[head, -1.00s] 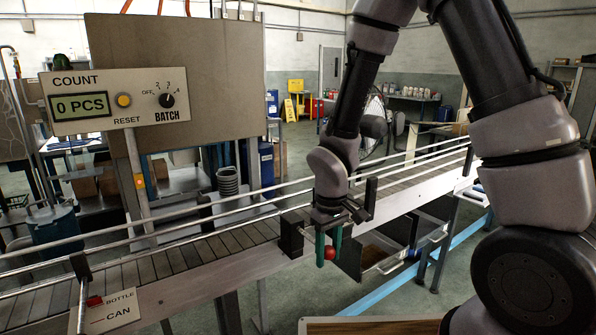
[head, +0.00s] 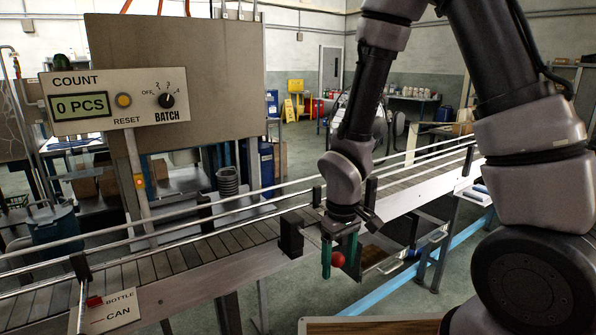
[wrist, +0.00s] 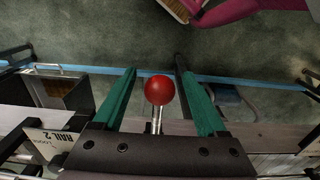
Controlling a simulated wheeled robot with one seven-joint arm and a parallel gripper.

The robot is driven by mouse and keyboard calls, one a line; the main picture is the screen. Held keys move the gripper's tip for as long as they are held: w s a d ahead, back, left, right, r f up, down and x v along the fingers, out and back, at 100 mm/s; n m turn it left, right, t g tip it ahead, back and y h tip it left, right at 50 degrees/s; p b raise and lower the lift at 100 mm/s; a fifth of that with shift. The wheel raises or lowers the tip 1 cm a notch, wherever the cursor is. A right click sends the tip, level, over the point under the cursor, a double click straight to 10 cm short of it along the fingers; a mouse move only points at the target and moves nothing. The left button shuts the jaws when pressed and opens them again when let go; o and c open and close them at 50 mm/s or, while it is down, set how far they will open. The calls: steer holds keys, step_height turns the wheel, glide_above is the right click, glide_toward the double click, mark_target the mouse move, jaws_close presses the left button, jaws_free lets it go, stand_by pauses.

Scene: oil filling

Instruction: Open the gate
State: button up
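The gate handle shows as a red ball (head: 337,260) on a short metal rod (wrist: 157,118), at the front side of the conveyor beside a black block (head: 291,236). My gripper (head: 340,254) points down at the handle. Its two green-padded fingers are spread apart, one on either side of the ball. In the wrist view the ball (wrist: 159,90) sits between the fingers, with a gap to the left one and closer to the right one. I cannot tell whether either finger touches it. The gate panel itself is not clearly visible.
The slatted conveyor (head: 225,243) with metal guide rails runs from lower left to upper right. A counter box (head: 114,101) reads 0 PCS. A wooden-topped surface (head: 370,326) lies at the bottom edge.

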steer(key=shift+w+a+r, duration=0.1)
steer(key=shift+w+r, duration=0.05)
steer(key=shift+r, duration=3.35)
steer(key=shift+r, duration=0.1)
steer(key=w+d+r+m+t+y, duration=0.1)
steer(key=w+d+r+m+t, duration=0.2)
steer(key=r, duration=0.4)
steer(key=d+r+m, duration=0.2)
steer(key=d+r, duration=0.3)
steer(key=r, duration=0.1)
steer(key=s+d+r+m+t, duration=0.2)
steer(key=d+r+m, duration=0.1)
steer(key=r, duration=0.3)
steer(key=s+d+r+m+t+y, duration=0.1)
steer(key=s+d+r+m+t, duration=0.1)
steer(key=d+r, duration=0.3)
step_height(320, 180, up, 2)
steer(key=shift+s+r+m, duration=0.25)
steer(key=shift+s+m, duration=0.25)
steer(key=shift+s, duration=0.05)
steer(key=shift+c, duration=0.3)
